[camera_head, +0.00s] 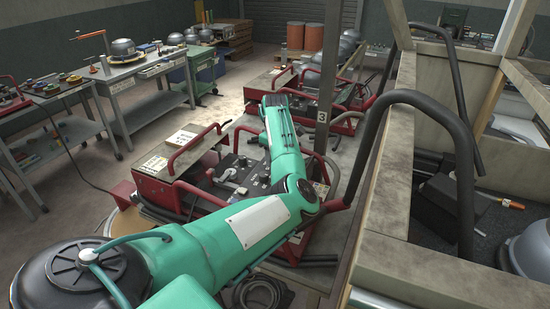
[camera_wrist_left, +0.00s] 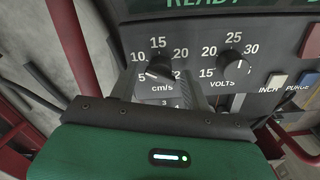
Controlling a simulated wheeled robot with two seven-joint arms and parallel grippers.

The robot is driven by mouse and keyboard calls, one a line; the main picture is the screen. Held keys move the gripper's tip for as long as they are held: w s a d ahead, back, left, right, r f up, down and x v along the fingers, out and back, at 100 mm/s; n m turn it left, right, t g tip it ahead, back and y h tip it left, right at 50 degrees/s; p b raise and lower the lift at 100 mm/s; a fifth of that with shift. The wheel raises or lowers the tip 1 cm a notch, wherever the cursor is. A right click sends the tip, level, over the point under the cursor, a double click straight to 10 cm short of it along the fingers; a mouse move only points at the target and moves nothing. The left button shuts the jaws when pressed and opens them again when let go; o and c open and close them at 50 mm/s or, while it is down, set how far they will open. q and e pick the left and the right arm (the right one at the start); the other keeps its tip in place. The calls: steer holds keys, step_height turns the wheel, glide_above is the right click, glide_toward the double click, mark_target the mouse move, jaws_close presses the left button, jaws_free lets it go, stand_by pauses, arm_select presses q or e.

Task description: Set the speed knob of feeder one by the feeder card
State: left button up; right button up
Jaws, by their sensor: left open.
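In the left wrist view, the speed knob (camera_wrist_left: 159,67) is a black round knob on a dark panel, over the marking cm/s. Its white pointer faces the lower left, near the 5. My left gripper (camera_wrist_left: 160,88) is open, its two grey fingers reaching towards the panel on either side of this knob's dial. I cannot tell whether they touch it. In the head view, my green left arm reaches over red-framed feeders (camera_head: 232,160), and its gripper is hidden. A white card (camera_head: 182,138) lies on one feeder's top; its writing is too small to read. My right gripper is not in view.
A VOLTS knob (camera_wrist_left: 230,61) sits just right of the speed knob. INCH (camera_wrist_left: 276,81) and PURGE (camera_wrist_left: 302,80) buttons are further right. A green READY display (camera_wrist_left: 200,4) is above. Red bars flank the panel. A post marked 3 (camera_head: 322,116) stands right of my arm.

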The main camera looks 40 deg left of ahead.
arm_select(q)
step_height(320, 180, up, 13)
steer(key=b, duration=0.4)
steer(key=shift+r, duration=0.15)
